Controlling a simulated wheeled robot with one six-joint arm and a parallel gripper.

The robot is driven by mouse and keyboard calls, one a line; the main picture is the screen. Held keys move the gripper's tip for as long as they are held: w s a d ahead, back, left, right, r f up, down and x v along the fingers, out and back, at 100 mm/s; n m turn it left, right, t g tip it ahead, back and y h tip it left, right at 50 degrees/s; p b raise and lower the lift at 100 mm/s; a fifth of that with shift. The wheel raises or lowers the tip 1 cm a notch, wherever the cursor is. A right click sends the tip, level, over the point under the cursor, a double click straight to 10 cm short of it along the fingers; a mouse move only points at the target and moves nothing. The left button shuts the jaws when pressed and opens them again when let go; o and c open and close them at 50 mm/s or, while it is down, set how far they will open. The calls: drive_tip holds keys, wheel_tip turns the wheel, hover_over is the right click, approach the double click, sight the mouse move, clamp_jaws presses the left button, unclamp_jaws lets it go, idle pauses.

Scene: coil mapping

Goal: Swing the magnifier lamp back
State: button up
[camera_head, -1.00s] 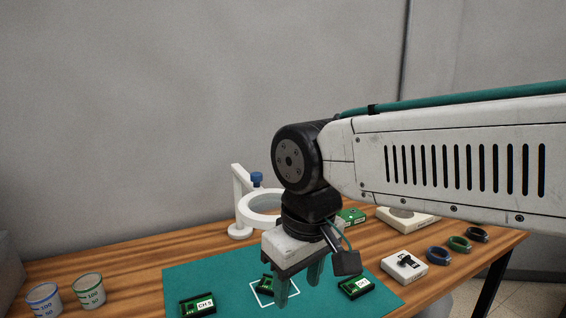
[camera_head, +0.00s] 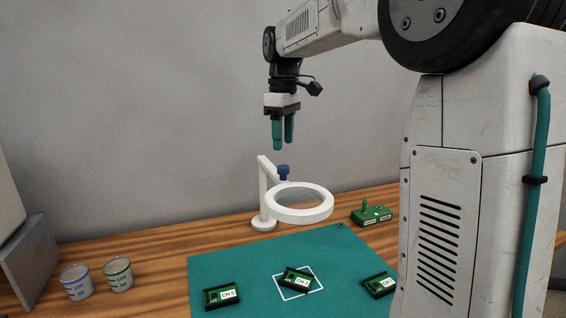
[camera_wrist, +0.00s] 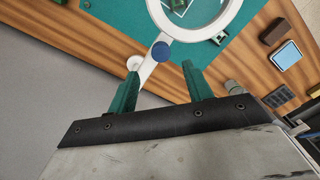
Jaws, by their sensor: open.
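The magnifier lamp is white, with a ring head (camera_head: 300,212), an upright post (camera_head: 265,190) on a round base, and a blue knob (camera_head: 283,172) on its arm. The ring is held out to the right of the post, over the back edge of the green mat (camera_head: 235,270). My gripper (camera_head: 283,148) is open and empty, with green fingers pointing down, in the air above the knob. In the wrist view the knob (camera_wrist: 161,51) shows beyond and between the open fingers (camera_wrist: 158,85), apart from them.
Several green modules (camera_head: 297,280) lie on the mat, one in a white square outline. A green box with a lever (camera_head: 370,213) stands right of the lamp. Two cups (camera_head: 118,275) stand at the left, beside a grey panel (camera_head: 30,260). The wall is behind.

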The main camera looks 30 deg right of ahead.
sight(283, 167)
wheel_tip(283, 167, down, 7)
drive_tip(key=shift+a+r, duration=0.1)
idle(0.3)
clamp_jaws()
